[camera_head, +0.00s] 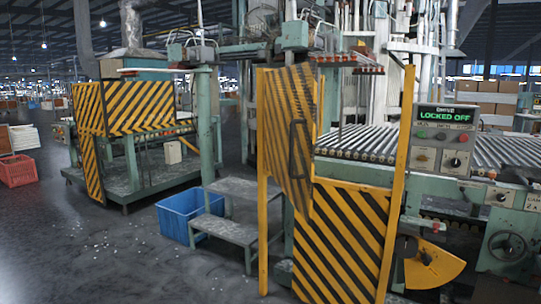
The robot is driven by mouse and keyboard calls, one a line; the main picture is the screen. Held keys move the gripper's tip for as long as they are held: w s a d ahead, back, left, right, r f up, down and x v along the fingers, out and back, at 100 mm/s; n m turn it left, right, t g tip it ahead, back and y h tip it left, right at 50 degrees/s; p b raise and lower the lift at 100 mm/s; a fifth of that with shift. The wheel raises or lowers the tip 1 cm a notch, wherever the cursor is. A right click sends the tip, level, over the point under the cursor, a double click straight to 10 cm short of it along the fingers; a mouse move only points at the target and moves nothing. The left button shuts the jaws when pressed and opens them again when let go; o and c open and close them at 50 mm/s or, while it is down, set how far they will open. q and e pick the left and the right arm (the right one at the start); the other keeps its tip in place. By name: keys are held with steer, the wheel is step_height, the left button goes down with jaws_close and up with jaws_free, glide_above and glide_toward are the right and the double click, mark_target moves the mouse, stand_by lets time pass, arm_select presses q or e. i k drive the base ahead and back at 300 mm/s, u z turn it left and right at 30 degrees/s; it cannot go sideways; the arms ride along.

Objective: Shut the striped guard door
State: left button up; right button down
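The striped guard door (276,130), yellow and black with a dark handle (299,150), stands at the left of the opening in the near machine's yellow frame. It appears swung open, at an angle to the frame. A yellow post (263,235) runs down at its left side. To the right, the opening up to the right-hand yellow post (398,170) is uncovered, and the roller bed (360,142) shows through it. A lower striped panel (338,240) sits below the opening. Neither of my grippers is in view.
A control box (442,140) reading "LOCKED OFF" stands right of the frame. Grey steps (228,230) and a blue bin (182,216) stand left of the door. Another striped guard (140,107) is on the left machine. The floor at front left is mostly open.

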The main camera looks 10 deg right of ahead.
mark_target(277, 131)
steer(key=u, duration=0.2)
steer(key=i, duration=0.9)
steer(key=z, duration=0.4)
